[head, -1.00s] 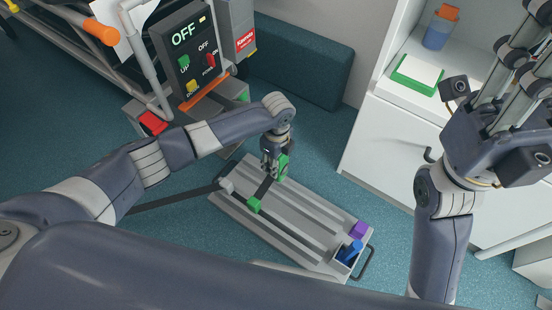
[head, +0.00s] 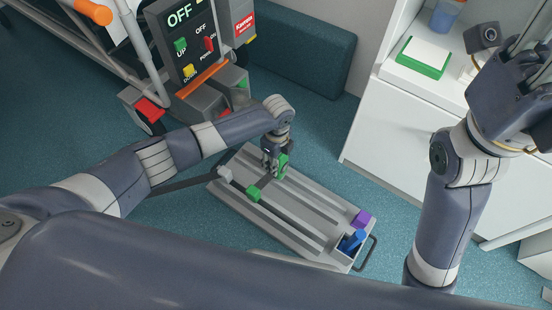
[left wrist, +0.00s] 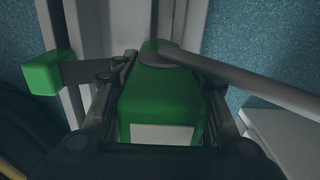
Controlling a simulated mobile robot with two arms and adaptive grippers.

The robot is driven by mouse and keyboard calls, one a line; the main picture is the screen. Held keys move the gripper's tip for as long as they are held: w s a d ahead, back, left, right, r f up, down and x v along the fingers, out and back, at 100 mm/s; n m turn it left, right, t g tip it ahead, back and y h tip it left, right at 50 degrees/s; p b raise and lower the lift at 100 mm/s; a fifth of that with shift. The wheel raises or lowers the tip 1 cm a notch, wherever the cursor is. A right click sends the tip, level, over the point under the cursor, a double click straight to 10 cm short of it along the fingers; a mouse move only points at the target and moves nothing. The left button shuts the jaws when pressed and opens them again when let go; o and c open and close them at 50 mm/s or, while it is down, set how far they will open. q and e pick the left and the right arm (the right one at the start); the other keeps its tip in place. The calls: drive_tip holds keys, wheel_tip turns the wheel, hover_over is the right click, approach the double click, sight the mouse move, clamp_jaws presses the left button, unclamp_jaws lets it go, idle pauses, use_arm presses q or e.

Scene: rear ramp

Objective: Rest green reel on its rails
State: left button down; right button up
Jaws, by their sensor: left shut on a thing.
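The green reel (head: 283,164) is in my left gripper (head: 272,168), over the far side of the grey platform (head: 310,221) with long raised rails. In the left wrist view the reel's green body (left wrist: 165,95), with a pale patch, sits between my left fingers, which are shut on it. A dark strip runs from it to a small green block (head: 254,193), which also shows in the left wrist view (left wrist: 40,76). The reel's underside is hidden, so I cannot tell whether it touches the rails. My right gripper (head: 524,60) is raised at the upper right, its fingers partly cut off.
A purple block (head: 362,218) and a blue piece (head: 352,240) are at the platform's near right end, by a dark handle (head: 367,254). A control box (head: 184,43) stands behind left. A white cabinet (head: 400,150) is right. Carpet is clear between platform and cabinet.

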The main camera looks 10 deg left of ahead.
use_arm(q)
drive_tip(key=c, duration=1)
unclamp_jaws()
drive_tip(key=shift+o, duration=0.6)
wheel_tip(320, 180, up, 12)
drive_tip(key=shift+d+r, duration=0.1)
